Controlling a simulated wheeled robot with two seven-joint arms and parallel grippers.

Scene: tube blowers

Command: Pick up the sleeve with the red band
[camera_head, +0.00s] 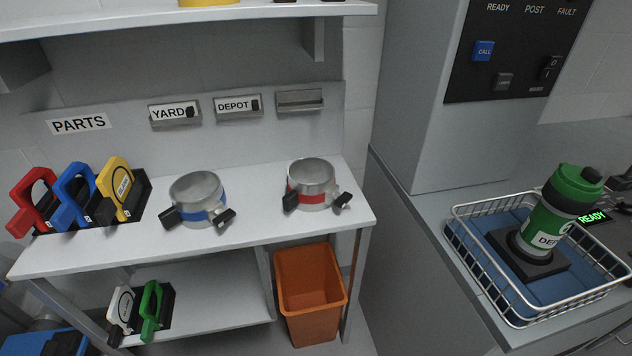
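The sleeve with the red band (311,178) is a short, open metal cylinder standing on the right part of the white shelf top (262,222). Its red band runs around the lower part, and a black handle juts out on each side near the base. A similar sleeve with a blue band (197,193) stands to its left, apart from it, also with two black handles. Neither of my grippers shows in this view, and nothing touches the red-banded sleeve.
Red (34,199), blue (77,196) and yellow (117,186) handled parts stand in a black rack at left. An orange bin (309,290) is below the red-banded sleeve. A wire basket (487,277) at right holds a green canister (550,217). An upper shelf (180,20) overhangs behind.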

